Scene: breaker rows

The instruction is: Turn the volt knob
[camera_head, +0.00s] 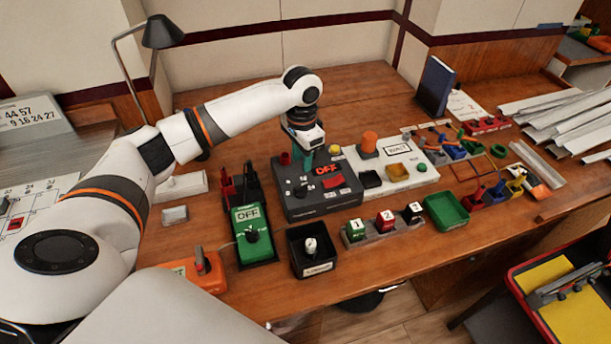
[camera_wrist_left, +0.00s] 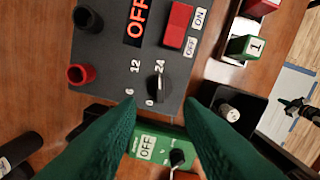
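The volt knob (camera_wrist_left: 158,88) is a small black knob on a dark grey power box (camera_head: 330,202), ringed by the numbers 0, 6, 12 and 24. In the head view the knob (camera_head: 300,190) shows small on the box's top. The box's display reads OFF in orange. My left gripper (camera_head: 306,147) points down over the box. In the left wrist view its green fingers (camera_wrist_left: 161,104) are spread apart with nothing between the tips. The knob shows between and just beyond the tips, apparently untouched. My right gripper is not in view.
A red ON/OFF switch (camera_wrist_left: 178,25) and red and black sockets sit on the same box. A green meter (camera_head: 252,232) also reading OFF stands to its left. A black tray (camera_head: 316,268) and numbered blocks (camera_head: 385,220) lie in front. A white panel (camera_head: 395,172) adjoins on the right.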

